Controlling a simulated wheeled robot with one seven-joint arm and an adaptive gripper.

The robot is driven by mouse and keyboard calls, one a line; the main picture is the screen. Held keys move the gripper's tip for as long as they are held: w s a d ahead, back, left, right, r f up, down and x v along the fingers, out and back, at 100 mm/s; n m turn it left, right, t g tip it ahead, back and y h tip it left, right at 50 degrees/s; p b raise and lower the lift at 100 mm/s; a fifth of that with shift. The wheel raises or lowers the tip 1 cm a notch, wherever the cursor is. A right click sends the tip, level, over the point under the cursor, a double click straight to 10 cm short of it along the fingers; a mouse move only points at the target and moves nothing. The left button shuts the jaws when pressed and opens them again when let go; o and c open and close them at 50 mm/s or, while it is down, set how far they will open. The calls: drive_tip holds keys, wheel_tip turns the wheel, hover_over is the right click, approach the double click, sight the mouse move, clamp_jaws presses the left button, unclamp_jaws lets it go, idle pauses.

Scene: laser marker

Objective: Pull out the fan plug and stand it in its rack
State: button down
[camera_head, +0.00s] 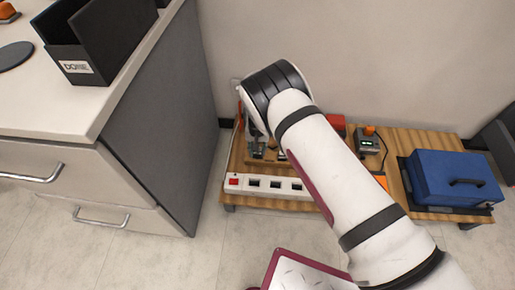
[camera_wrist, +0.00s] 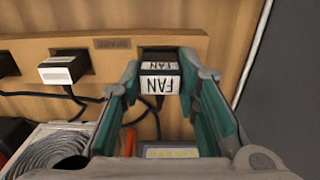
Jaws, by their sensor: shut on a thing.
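The fan plug (camera_wrist: 160,84) is black with white FAN labels on two faces. My gripper (camera_wrist: 159,74) is shut on it, with a green-padded finger on each side. The plug is at a dark slot of the wooden rack (camera_wrist: 112,60); I cannot tell whether it sits in the slot or just in front of it. A dark cord hangs below it. In the head view my gripper (camera_head: 262,148) is low over the back left of the wooden platform, and the plug is too small to make out there. The white power strip (camera_head: 264,184) with a red switch lies in front.
Another white-labelled plug (camera_wrist: 63,70) stands in the rack to the left. A lit device (camera_head: 367,143) and a blue case (camera_head: 455,180) are on the platform's right. A grey cabinet (camera_head: 160,120) borders the left.

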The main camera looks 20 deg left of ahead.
drive_tip(key=shift+f, duration=0.75)
idle(1.0)
drive_tip(key=c, duration=1.1)
unclamp_jaws()
wheel_tip(320, 180, up, 12)
drive_tip(key=shift+f, duration=0.1)
drive_tip(key=shift+r+p, duration=1.85)
drive_tip(key=shift+r, duration=1.3)
